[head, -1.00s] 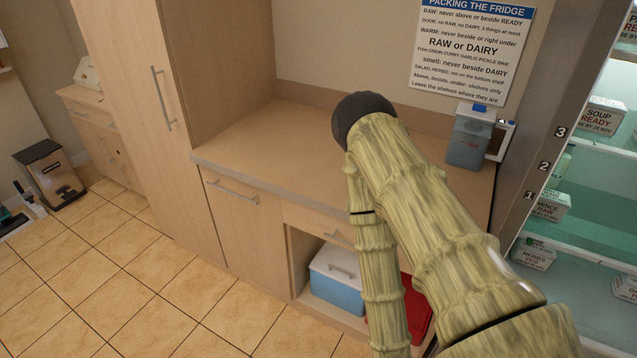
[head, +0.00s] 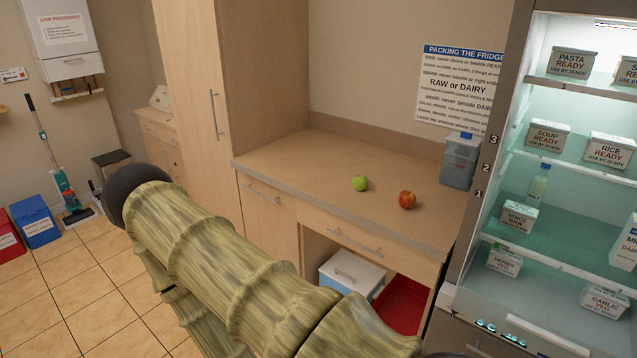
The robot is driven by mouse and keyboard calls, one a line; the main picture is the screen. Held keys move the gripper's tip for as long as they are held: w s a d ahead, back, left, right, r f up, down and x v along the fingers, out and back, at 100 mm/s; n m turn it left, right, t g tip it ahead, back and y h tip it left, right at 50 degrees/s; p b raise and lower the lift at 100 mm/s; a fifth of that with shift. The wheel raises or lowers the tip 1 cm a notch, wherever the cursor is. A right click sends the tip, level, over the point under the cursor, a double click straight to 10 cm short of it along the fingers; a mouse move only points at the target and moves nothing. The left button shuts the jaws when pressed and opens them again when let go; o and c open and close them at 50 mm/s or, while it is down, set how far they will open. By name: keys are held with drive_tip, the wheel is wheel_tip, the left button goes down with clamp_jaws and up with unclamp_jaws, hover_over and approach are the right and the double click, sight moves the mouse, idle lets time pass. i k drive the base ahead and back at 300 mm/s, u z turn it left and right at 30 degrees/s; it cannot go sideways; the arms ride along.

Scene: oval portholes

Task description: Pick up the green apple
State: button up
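The green apple (head: 360,183) sits on the wooden counter (head: 300,157), near the middle of its top. A red apple (head: 407,200) sits to its right, a short gap away. My bamboo-textured arm reaches across the lower left of the head view, with its dark rounded joint at the far left, in front of the floor and cabinets. My gripper is not visible in this view. Nothing covers the green apple.
An open fridge with labelled boxes (head: 546,136) stands at the right. A grey-blue container (head: 460,158) stands at the counter's right end. A tall cabinet (head: 260,80) bounds the left end. Below are a white-lidded blue box (head: 352,274) and a red tray (head: 403,306).

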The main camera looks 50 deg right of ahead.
sight(360, 183)
drive_tip(key=i, duration=0.95)
drive_tip(key=z, duration=0.75)
drive_tip(key=i, duration=1)
drive_tip(key=z, duration=1)
